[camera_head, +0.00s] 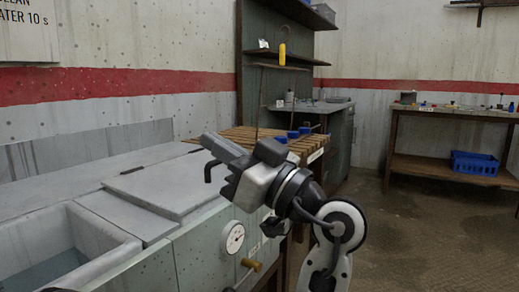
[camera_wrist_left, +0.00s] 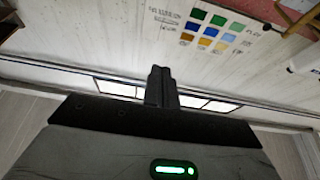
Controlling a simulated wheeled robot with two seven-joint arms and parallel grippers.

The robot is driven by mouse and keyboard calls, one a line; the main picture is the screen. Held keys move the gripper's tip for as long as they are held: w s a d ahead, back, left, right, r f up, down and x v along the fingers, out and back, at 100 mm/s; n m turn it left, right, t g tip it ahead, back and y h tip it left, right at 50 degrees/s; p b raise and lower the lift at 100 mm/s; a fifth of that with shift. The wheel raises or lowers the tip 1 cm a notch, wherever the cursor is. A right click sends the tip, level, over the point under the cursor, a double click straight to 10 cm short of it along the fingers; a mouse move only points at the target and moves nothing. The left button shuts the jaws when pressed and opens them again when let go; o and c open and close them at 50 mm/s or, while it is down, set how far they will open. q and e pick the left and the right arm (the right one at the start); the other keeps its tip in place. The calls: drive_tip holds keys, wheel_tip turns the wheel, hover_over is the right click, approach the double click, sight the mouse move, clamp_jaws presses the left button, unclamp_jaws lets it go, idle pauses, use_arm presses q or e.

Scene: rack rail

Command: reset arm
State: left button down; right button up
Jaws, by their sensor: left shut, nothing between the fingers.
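A grey counter (camera_head: 160,185) with a sink basin (camera_head: 112,235) and a round gauge (camera_head: 233,238) fills the left. A slatted wooden top (camera_head: 240,134) holds blue items. A workbench (camera_head: 440,113) with a blue crate (camera_head: 474,163) stands at right. Floor (camera_head: 420,235) between is clear.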

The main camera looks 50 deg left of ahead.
drive_tip(key=shift+f, duration=0.1)
